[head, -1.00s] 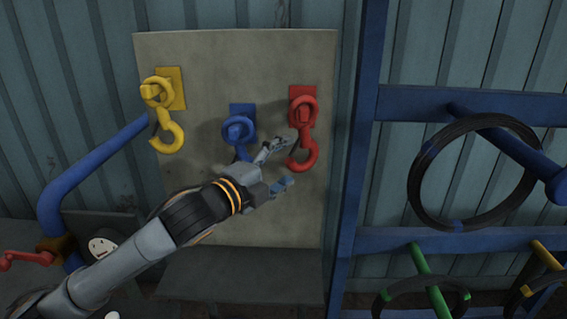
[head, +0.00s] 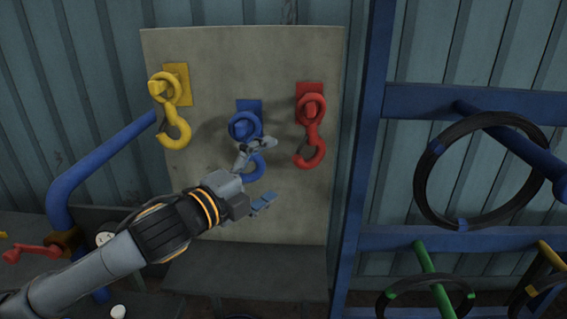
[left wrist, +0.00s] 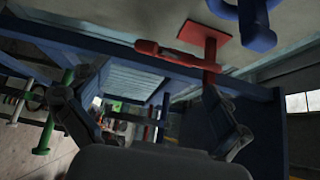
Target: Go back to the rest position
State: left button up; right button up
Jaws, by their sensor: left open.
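My left gripper (head: 266,172) is open and empty in the head view, in front of the grey board (head: 215,200). Its upper finger overlaps the lower part of the blue hook (head: 244,128) in the picture; I cannot tell how far apart they are. The red hook (head: 311,130) hangs right of the gripper and the yellow hook (head: 171,110) hangs at upper left. In the left wrist view, the two fingers (left wrist: 155,115) are spread with nothing between them, and the red hook (left wrist: 180,55) shows beyond them. My right gripper is not in view.
A blue rack (head: 373,130) stands at right, with a black coil (head: 425,195) on a blue peg. Green (head: 433,275) and yellow (head: 551,255) pegs hold coils below. A blue bent pipe (head: 95,170) and a red crank (head: 32,252) are at left.

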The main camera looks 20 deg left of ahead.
pick_arm(q)
jog(key=shift+v, duration=0.9)
jog(key=s+f+n+g+y, duration=0.25)
jog(key=f+n, duration=0.35)
jog(key=f, duration=0.5)
jog(key=s+f+n+g+y, duration=0.25)
jog(key=f+n, duration=0.25)
jog(key=f, duration=0.6)
jog(key=s+f+n+g+y, duration=0.1)
jog(key=s+f+n+g, duration=0.35)
jog(key=s+f, duration=0.5)
jog(key=s+f+n+g+y, duration=0.1)
jog(key=s+f+n+g, duration=0.5)
jog(key=s, duration=0.6)
notch_tip(320, 180, down, 30)
jog(key=s+m+t+b, duration=0.1)
jog(key=b, duration=0.1)
jog(key=s+a+f+g+b, duration=0.1)
jog(key=s+a+f, duration=0.1)
jog(key=s+f, duration=1.4)
jog(key=shift+s+a+f, duration=0.15)
jog(key=shift+s+a, duration=0.05)
jog(key=shift+a, duration=0.05)
